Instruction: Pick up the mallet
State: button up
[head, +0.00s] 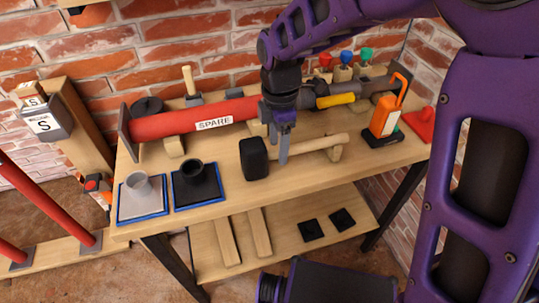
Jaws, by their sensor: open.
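The mallet has a black head (255,158) and a pale wooden handle (312,146). It lies on the wooden workbench (225,204), head to the left, with the handle's right end at a small wooden block (334,151). My gripper (284,155) points down over the handle, just right of the head. Its fingers overlap the handle in the head view and are open. I cannot tell whether they touch or straddle the handle. Part of the handle near the head is hidden behind the fingers.
A red pipe marked SPARE (190,122) lies behind the mallet. An orange device (387,118) stands to the right. Wooden strips and black pads lie on the lower shelf (290,240).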

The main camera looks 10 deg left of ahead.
notch_tip(320, 180, down, 2)
jog(key=shift+f, duration=0.15)
grip_shut()
dwell(0.3)
